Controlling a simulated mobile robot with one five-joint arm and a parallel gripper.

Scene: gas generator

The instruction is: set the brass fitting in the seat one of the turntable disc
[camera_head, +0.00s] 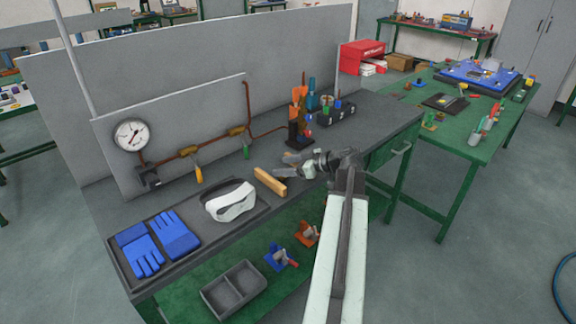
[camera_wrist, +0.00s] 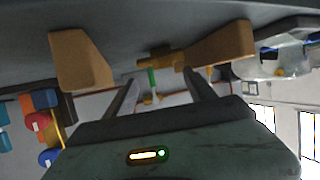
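My gripper (camera_head: 284,165) reaches low over the grey bench, pointing left. In the wrist view its two dark fingers (camera_wrist: 160,78) stand apart. A brass fitting (camera_wrist: 160,59) shows just beyond the fingertips, lying across the gap. One end of it overlaps or meets a tan block (camera_wrist: 222,46); I cannot tell whether the fingers touch it. A second tan block (camera_wrist: 80,60) is on the other side. The fitting cannot be made out in the head view. I cannot identify the turntable disc or its seat one in either view.
A tan bar (camera_head: 270,182) lies beside my gripper. White goggles (camera_head: 231,201) and blue gloves (camera_head: 158,244) sit in a tray at the left. A gauge panel (camera_head: 180,120) with pipes stands behind. Orange and blue items (camera_head: 300,112) stand at the back right. A green table (camera_head: 455,170) is at the right.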

